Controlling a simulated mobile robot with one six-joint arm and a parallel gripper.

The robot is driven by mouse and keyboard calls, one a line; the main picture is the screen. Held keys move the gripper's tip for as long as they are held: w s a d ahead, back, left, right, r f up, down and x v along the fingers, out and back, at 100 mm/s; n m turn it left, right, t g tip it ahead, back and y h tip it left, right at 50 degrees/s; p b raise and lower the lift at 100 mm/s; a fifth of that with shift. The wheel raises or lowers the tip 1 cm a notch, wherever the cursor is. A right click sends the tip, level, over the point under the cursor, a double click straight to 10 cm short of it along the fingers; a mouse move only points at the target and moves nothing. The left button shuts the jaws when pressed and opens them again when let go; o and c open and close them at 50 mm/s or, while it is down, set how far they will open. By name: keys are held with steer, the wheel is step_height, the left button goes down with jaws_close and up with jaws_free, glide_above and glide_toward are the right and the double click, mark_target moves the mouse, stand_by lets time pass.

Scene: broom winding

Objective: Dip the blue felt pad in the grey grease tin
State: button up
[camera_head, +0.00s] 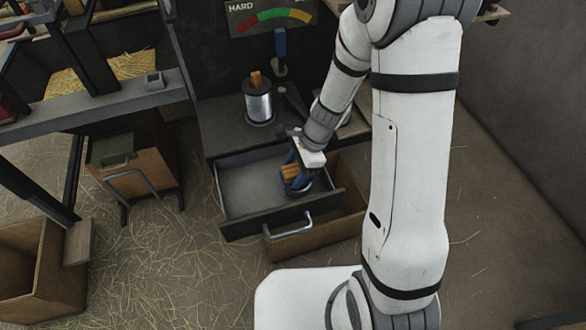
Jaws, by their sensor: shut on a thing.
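My gripper (297,178) reaches down into the open grey drawer (245,190) at its right end. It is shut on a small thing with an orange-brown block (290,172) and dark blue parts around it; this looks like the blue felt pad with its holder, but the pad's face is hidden. A round grey rim (301,192) shows just under the gripper and may be the grease tin. I cannot tell whether the pad touches the grease inside it.
A silvery cylinder (258,104) with an orange-brown top stands on the dark counter behind the drawer. A blue-handled tool (281,48) stands upright behind it. A wooden drawer (320,238) is open below. A HARD gauge (268,16) is on the back panel. Straw covers the floor.

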mark_target(287, 171)
steer(key=shift+s+f+b, duration=0.1)
steer(key=shift+f+b, duration=0.3)
steer(key=shift+f, duration=0.15)
stand_by(1.3)
step_height(287, 171, up, 7)
steer(key=p, duration=0.6)
steer(key=shift+r+p, duration=0.1)
steer(key=shift+p, duration=0.25)
stand_by(0.5)
